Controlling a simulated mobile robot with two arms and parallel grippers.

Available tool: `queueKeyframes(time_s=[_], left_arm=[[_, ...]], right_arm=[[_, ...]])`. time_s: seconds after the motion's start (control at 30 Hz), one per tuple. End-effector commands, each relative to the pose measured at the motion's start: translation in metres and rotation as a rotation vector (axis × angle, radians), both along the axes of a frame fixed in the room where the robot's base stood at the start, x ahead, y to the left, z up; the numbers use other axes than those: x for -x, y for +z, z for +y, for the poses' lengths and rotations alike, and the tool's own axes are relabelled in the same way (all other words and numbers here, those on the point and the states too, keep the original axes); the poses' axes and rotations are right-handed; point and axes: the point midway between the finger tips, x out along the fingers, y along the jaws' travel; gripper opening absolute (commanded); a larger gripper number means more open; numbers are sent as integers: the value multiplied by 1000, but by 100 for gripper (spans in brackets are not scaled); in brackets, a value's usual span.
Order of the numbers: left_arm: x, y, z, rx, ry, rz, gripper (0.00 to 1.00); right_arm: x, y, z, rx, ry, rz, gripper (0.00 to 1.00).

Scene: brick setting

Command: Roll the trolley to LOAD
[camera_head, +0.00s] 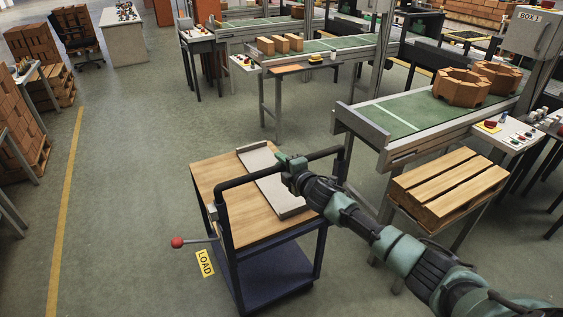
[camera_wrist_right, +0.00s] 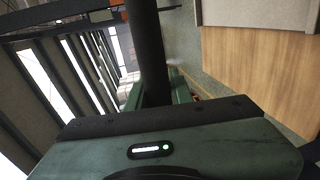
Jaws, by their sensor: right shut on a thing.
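The trolley (camera_head: 222,175) stands in the middle of the head view, with a wooden top, dark blue frame and lower shelf, and a black push bar. A grey tray-like plate lies on its top. The yellow LOAD sign (camera_head: 205,263) lies on the floor just left of the trolley's near side. My right gripper (camera_head: 291,168) is shut on the black push bar. In the right wrist view the bar (camera_wrist_right: 147,50) runs between the fingers, and the wooden top (camera_wrist_right: 245,75) shows beside it. My left gripper is not in view.
A red-knobbed lever (camera_head: 177,243) sticks out left of the trolley. A green conveyor (camera_head: 410,112) with brown octagonal blocks and a wooden pallet (camera_head: 450,185) stand close on the right. Brick stacks (camera_head: 22,150) line the left beyond a yellow floor line. Floor at left centre is clear.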

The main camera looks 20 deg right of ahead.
Motion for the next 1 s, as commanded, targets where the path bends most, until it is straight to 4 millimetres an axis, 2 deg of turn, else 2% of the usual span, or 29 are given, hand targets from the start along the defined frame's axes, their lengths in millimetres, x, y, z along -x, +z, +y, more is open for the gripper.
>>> queueKeyframes(time_s=[0.1,0.13,0.2,0.63,1.0], left_arm=[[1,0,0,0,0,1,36],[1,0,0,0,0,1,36],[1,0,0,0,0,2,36],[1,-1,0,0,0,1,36],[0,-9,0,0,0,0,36]], right_arm=[[-1,3,-1,0,-3,-4,0],[-1,3,-1,0,-3,-4,27],[-1,3,-1,0,-2,-5,43],[5,2,-2,0,-1,-3,43],[53,11,-5,1,0,-2,43]])
